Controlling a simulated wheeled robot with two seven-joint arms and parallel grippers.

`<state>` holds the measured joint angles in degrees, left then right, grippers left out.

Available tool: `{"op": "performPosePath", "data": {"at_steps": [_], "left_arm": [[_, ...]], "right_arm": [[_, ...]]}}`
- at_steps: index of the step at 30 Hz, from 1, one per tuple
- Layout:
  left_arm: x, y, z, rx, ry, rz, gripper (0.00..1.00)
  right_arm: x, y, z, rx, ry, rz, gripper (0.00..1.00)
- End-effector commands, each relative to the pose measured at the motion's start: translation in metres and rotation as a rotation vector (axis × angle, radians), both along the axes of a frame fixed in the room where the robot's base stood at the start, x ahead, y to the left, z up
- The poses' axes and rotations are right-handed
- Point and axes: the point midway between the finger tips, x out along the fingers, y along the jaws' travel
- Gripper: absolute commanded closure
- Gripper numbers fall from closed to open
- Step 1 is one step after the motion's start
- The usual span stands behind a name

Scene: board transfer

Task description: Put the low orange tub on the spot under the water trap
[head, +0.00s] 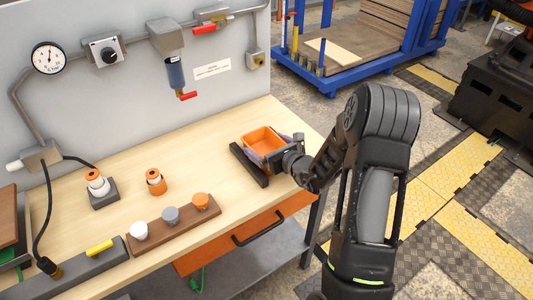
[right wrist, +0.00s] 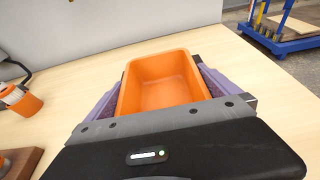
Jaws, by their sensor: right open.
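The low orange tub (head: 263,139) is on the wooden bench near its right end. It also shows in the right wrist view (right wrist: 163,82), and its inside looks empty. My right gripper (head: 266,150) is at the tub, open, with purple-padded fingers on either side of it in the wrist view; I cannot tell whether the pads touch it. The water trap (head: 175,74), a blue cylinder with a red-handled valve below, hangs on the grey wall panel. The bench below the trap looks bare, and no marked spot is distinct there. My left gripper is not in view.
An orange-and-white item (head: 156,181) stands on the bench left of the tub, with another on a dark base (head: 98,185). A brown rack (head: 174,222) with white, grey and orange pieces lies near the front edge. The bench top between trap and tub is clear.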

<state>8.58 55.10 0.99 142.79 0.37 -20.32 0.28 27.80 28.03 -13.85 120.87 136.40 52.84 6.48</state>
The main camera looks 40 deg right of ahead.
Motion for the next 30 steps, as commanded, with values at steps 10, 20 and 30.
{"op": "performPosePath", "data": {"at_steps": [10, 20, 30], "left_arm": [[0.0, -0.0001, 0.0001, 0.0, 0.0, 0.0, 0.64], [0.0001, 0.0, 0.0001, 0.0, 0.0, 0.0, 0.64], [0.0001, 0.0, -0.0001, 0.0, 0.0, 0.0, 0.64]], "right_arm": [[-0.0002, 0.0, 0.0001, 0.0, 0.0, 0.0, 0.2], [-0.0002, 0.0, 0.0001, 0.0, 0.0, 0.0, 0.47], [0.0001, -0.0001, 0.0016, 0.0, -0.001, 0.0, 0.59]]}}
